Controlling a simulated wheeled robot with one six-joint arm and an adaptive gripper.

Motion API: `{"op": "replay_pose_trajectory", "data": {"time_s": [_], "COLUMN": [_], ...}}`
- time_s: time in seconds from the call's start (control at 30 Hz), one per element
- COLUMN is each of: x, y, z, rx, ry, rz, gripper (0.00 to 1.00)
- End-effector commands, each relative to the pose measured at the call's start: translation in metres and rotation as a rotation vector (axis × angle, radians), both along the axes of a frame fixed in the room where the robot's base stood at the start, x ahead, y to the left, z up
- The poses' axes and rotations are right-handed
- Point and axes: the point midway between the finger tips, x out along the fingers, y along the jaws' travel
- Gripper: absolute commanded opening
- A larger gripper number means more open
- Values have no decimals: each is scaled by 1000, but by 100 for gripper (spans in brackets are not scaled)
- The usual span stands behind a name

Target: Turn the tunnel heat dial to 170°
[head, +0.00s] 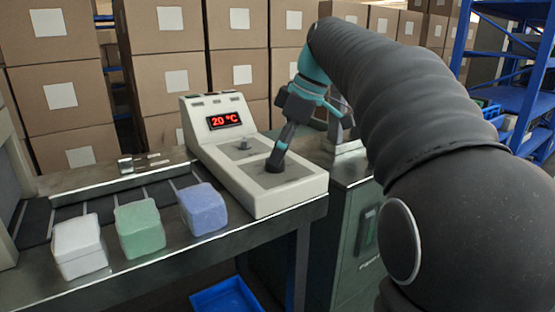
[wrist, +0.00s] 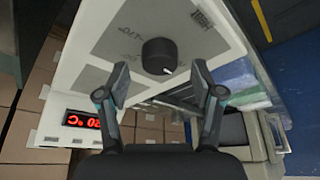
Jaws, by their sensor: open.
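The cream control panel (head: 232,155) has a red display (head: 225,119) reading about 20 °C; the display (wrist: 84,120) also shows rotated in the wrist view. A round black dial (wrist: 159,56) with a light pointer mark sits on a grey patch of the panel. Faint lettering, perhaps 170, is printed beside it. My gripper (wrist: 160,72) is open, its two fingers apart on either side of the dial's near edge, with no clear contact visible. In the head view my gripper (head: 275,165) is over the panel's front grey patch and hides the dial there.
White (head: 79,246), green (head: 140,228) and blue (head: 203,208) blocks lie on the conveyor to the left. Stacked cartons (head: 170,75) stand behind. A blue bin (head: 228,296) is below the bench.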

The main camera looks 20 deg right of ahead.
Motion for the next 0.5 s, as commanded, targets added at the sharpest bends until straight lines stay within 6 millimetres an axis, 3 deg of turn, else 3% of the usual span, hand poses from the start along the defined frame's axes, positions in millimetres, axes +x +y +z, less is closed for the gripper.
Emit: {"op": "replay_pose_trajectory", "data": {"time_s": [0.2,0.5], "x": [3,3], "y": [6,6], "z": [-15,-17], "rx": [0,0], "ry": [-1,-1], "rz": [0,0], "gripper": [67,67]}}
